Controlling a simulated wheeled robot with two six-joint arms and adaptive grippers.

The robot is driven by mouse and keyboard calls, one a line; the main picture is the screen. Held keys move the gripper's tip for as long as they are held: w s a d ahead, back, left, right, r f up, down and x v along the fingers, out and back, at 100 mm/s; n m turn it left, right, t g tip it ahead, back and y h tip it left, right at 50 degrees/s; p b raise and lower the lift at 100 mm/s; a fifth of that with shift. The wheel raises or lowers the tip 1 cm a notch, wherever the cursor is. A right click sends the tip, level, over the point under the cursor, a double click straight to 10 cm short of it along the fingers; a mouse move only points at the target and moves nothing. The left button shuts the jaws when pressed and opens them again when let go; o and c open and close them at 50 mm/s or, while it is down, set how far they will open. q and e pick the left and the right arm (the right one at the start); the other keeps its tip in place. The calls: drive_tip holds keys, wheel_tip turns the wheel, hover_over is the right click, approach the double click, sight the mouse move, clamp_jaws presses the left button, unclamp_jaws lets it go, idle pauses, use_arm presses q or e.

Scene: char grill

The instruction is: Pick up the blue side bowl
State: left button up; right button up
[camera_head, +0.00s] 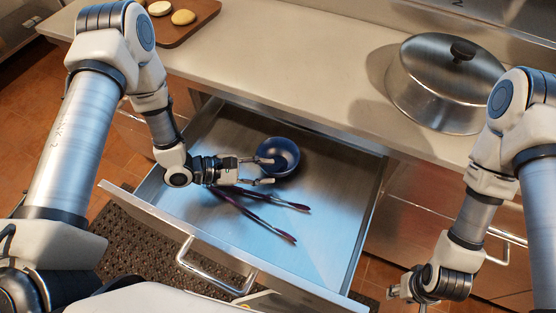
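The small dark blue bowl (281,153) sits upright in the open drawer (310,240), toward its back. My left gripper (270,171) reaches into the drawer from the left. Its fingers are apart, at the bowl's left and front side. One fingertip overlaps the bowl's near left rim in the view. I cannot tell whether the fingers touch the bowl. My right gripper (396,293) hangs low at the right, outside the drawer and away from the bowl. Its fingers are small and partly hidden, so its opening is unclear.
Tongs with dark red handles (255,215) lie in the drawer in front of the bowl. A large metal lid (446,85) stands on the counter (290,60) at the right. A brown board (190,25) with round buns is at the back left. The drawer's right side is bare.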

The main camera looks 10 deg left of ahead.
use_arm(q)
drive_tip(key=x, duration=0.2)
drive_tip(key=shift+w+d+f, duration=0.1)
drive_tip(key=shift+w+d, duration=0.1)
drive_tip(key=shift+d, duration=0.15)
clamp_jaws()
